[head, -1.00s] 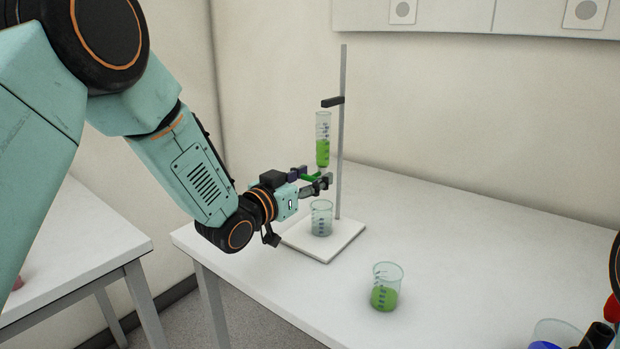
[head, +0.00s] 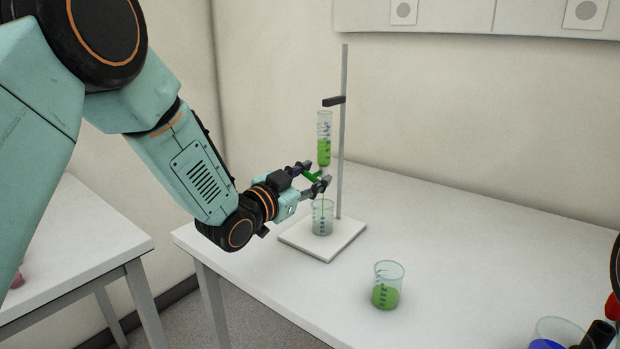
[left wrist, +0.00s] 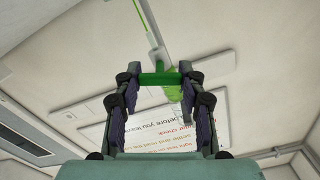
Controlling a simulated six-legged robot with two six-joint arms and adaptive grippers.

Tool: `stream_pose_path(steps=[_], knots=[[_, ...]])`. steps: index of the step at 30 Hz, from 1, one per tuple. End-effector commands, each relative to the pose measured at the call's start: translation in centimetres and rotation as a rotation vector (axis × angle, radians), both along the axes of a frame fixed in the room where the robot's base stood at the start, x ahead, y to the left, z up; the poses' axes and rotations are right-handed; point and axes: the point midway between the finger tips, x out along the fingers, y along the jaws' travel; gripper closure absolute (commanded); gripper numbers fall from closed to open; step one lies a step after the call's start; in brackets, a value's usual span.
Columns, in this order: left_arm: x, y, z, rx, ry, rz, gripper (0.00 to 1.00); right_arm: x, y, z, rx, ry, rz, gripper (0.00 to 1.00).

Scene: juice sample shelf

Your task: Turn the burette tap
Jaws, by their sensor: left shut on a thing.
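The burette (head: 324,151), a clear graduated tube with green liquid, is held upright on the stand's rod. Its green tap handle (head: 312,177) sits just below and also shows as a green bar in the left wrist view (left wrist: 160,79). My left gripper (head: 315,173) is shut on the handle, with one finger at each end of it, tilted in the head view. A clear beaker (head: 322,218) stands below the burette on the white stand base (head: 335,242). A thin line runs from the tap into this beaker.
Another beaker (head: 386,288) with green liquid stands on the table in front, right of the stand. A container with blue contents (head: 548,344) and dark and red items are at the lower right corner. The table's right middle is clear.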

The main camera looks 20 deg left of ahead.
Motion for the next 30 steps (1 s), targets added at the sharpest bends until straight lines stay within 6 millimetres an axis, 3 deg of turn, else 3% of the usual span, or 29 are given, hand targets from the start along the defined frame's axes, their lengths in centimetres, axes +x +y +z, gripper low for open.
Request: stream_pose_path(steps=[15, 16, 24, 30], knots=[[0.11, -0.01, 0.28, 0.084, -0.036, 0.001, 0.91, -0.01, 0.0, -0.18, 0.0, 0.0, 0.0, 0.33], [0.11, -0.01, 0.29, 0.082, -0.037, 0.001, 0.57, -0.01, 0.0, -0.18, 0.0, 0.0, 0.0, 0.33], [0.05, -0.01, 0.14, 0.082, -0.033, 0.001, 0.36, 0.0, 0.0, -0.18, 0.0, 0.0, 0.0, 0.33], [0.03, -0.01, 0.09, 0.081, -0.032, 0.0, 0.36, 0.0, 0.0, -0.18, 0.0, 0.0, 0.0, 0.33]])
